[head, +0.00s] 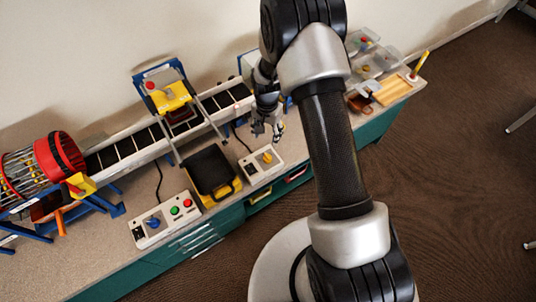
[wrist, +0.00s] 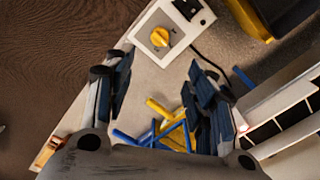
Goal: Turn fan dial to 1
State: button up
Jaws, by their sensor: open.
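A white control box (head: 258,167) with a yellow dial (head: 267,157) and a black switch stands at the table's front edge. The box (wrist: 143,32) and its dial (wrist: 160,37) also show at the top of the wrist view, where small marks around the dial are too small to read. A longer white box (head: 165,222) carries a blue dial (head: 153,224) with a green and a red button. I cannot tell from labels which dial is the fan's. My gripper (head: 268,131) is open and empty, above and behind the yellow dial's box. In the wrist view its fingers (wrist: 161,85) are spread, apart from the dial.
A conveyor (head: 119,153) runs along the wall under a blue-framed yellow station (head: 173,95). A black-and-yellow bin (head: 211,170) stands left of the yellow dial's box. A red drum (head: 58,156) is at far left. Clear trays (head: 385,58) are at the right end.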

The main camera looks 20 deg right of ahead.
aim_at(267, 156)
notch_tip(267, 156, down, 16)
jog(key=shift+f+b, duration=0.1)
jog(key=shift+b, duration=1)
jog(key=shift+c, duration=0.3)
jog(key=c, duration=1)
jog(key=shift+n+b, duration=0.3)
jog(key=shift+n, duration=0.1)
jog(key=n+b, duration=0.2)
jog(key=n, duration=0.2)
jog(key=shift+n+b, duration=0.3)
jog(key=shift+b, duration=0.05)
jog(key=n+b, duration=0.2)
jog(key=n, duration=0.4)
jog(key=shift+n, duration=0.4)
